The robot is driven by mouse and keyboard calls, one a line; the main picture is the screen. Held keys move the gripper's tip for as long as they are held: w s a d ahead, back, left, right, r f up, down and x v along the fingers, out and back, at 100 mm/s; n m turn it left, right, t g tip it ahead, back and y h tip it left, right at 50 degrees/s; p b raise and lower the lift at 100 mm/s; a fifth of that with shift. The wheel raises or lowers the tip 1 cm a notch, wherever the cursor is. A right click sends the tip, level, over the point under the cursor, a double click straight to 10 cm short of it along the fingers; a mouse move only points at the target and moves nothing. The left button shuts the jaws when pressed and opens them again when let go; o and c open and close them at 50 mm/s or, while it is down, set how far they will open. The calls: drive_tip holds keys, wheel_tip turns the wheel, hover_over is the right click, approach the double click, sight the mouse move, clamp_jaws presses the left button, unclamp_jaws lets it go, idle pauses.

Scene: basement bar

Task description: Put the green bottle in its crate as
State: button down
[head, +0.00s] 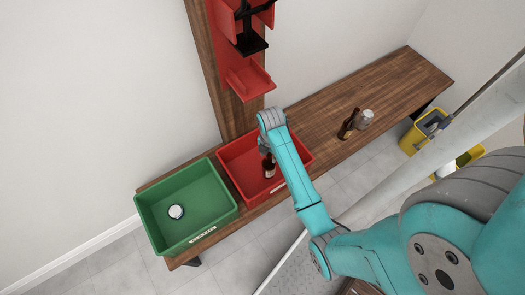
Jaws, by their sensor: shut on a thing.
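My gripper (264,148) is over the red crate (227,157), shut on a dark bottle (269,168) with a pale label. The bottle looks dark brown rather than green and is within the crate's outline; I cannot tell whether it touches the floor. My wrist and arm hide part of the gripper and the crate. The green crate (150,213) stands to the left of the red one and holds a small round white-topped thing (176,211). No clearly green bottle shows.
The wooden bench (385,90) carries both crates. Farther right on it are a brown bottle (348,124) and a greyish container (364,118). A red rack (250,80) rises behind the red crate. Yellow bins (413,138) stand on the floor at right.

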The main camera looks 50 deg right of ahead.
drive_tip(key=shift+f, duration=0.55)
drive_tip(key=c, duration=0.6)
unclamp_jaws()
